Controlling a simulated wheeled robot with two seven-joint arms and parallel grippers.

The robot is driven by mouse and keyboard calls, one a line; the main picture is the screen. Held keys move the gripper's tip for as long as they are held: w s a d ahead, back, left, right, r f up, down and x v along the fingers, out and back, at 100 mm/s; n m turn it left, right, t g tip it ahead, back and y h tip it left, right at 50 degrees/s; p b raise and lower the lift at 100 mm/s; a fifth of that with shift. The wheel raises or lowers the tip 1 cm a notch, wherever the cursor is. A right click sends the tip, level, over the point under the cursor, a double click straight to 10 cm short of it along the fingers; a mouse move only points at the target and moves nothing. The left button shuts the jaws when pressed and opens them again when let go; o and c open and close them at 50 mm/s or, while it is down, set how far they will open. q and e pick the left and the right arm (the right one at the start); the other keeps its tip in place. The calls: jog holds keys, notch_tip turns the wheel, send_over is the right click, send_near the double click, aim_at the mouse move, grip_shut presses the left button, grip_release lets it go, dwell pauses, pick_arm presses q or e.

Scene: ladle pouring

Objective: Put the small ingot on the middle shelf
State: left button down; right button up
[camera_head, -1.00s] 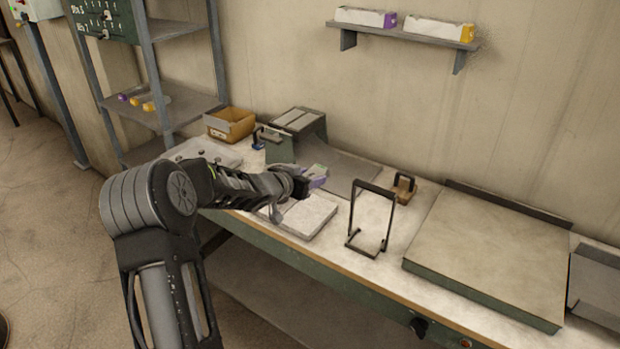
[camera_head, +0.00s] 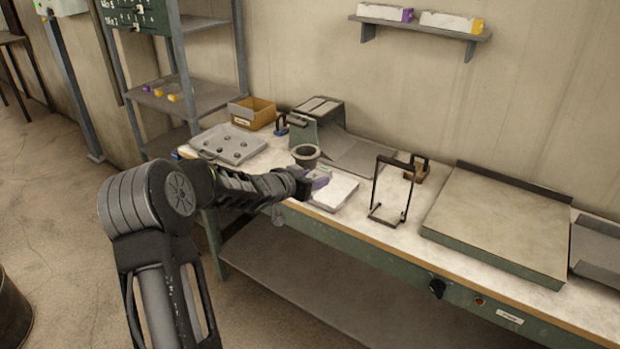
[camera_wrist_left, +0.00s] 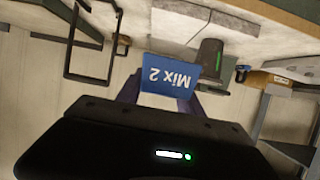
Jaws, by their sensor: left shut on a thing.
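My left gripper (camera_head: 312,186) is over the front of the workbench, left of the black wire stand. It is shut on a small block, which I take to be the small ingot (camera_wrist_left: 172,80). In the left wrist view the block shows a blue face marked "Mix 2", upside down, between the two fingers. In the head view the gripper mostly hides it. The shelf rack stands at the far left. Its middle shelf (camera_head: 212,97) holds a few small pieces with purple and yellow ends (camera_head: 160,91), and its right part is bare. My right gripper is not in view.
On the bench (camera_head: 392,232) are a grey tray (camera_head: 228,146), an open box (camera_head: 252,113), a dark round pot (camera_head: 306,155), a wire stand (camera_head: 375,190) and a large flat slab (camera_head: 498,225). A wall shelf (camera_head: 420,29) holds two pale blocks. Rack posts border the shelf.

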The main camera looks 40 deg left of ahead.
pick_arm(q)
jog(key=s+d+f, duration=0.2)
jog(key=d, duration=0.7)
jog(key=s+d+f, duration=0.3)
jog(key=d, duration=0.7)
jog(key=s+d+f, duration=0.2)
jog(key=d+f, duration=0.1)
jog(key=d, duration=0.6)
jog(key=shift+s+d, duration=0.15)
jog(key=shift+d, duration=0.05)
jog(key=shift+f, duration=0.1)
